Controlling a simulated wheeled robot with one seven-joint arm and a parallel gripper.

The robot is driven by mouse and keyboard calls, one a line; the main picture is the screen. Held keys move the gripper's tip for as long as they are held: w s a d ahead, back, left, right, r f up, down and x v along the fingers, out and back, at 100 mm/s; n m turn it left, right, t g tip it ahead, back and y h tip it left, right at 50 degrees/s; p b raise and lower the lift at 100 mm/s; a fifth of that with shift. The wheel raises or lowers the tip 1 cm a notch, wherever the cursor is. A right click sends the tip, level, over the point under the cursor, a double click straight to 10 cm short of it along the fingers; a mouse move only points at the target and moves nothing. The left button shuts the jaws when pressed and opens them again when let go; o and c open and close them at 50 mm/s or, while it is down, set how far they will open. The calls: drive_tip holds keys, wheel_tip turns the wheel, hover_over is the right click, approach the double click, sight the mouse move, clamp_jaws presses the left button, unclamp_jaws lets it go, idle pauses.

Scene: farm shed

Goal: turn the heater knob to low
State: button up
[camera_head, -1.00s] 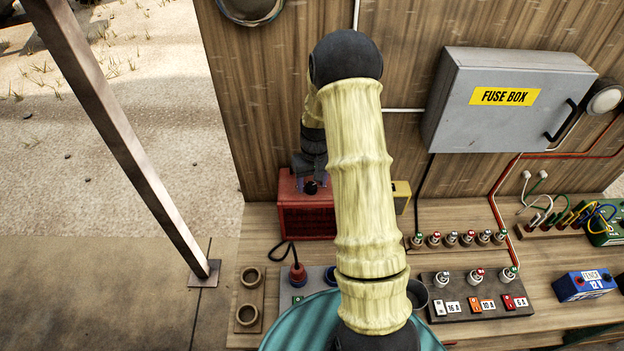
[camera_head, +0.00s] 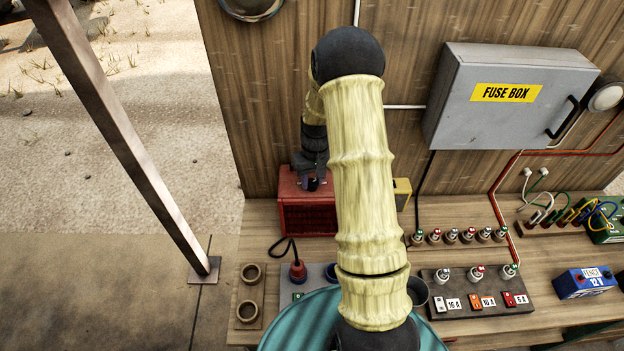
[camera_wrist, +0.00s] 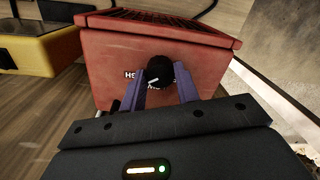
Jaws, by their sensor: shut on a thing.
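The red heater (camera_head: 307,217) stands on the bench against the wooden wall, and it also fills the middle of the wrist view (camera_wrist: 200,70). Its round black knob (camera_wrist: 160,73) is on the face towards the wrist camera and carries a white pointer mark. Lettering beside the knob is mostly covered, with only a few letters showing. My gripper (camera_wrist: 165,88) has its purple fingers on either side of the knob and is shut on it. In the head view my gripper (camera_head: 312,184) is at the top of the heater, with the knob mostly hidden.
A yellow box (camera_head: 402,194) stands right of the heater. In front are a red plug with a black cable (camera_head: 297,270) and a board with two round holders (camera_head: 249,292). A fuse board (camera_head: 475,299) and a grey fuse box (camera_head: 508,102) are to the right.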

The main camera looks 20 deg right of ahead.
sight(312, 179)
drive_tip(key=n+b, duration=0.1)
drive_tip(key=n, duration=0.4)
drive_tip(key=shift+w+b, duration=0.1)
drive_tip(key=shift+b, duration=0.3)
drive_tip(key=n, duration=0.6)
drive_tip(key=shift+r, duration=0.1)
drive_tip(key=shift+w, duration=0.1)
drive_tip(key=o, duration=1)
drive_tip(key=shift+g, duration=0.3)
drive_tip(key=shift+c, duration=0.2)
wheel_tip(312, 179, up, 17)
drive_tip(key=b, duration=0.4)
drive_tip(key=shift+w+d+r, duration=0.15)
drive_tip(key=shift+w+d, duration=0.1)
drive_tip(key=shift+w, duration=0.1)
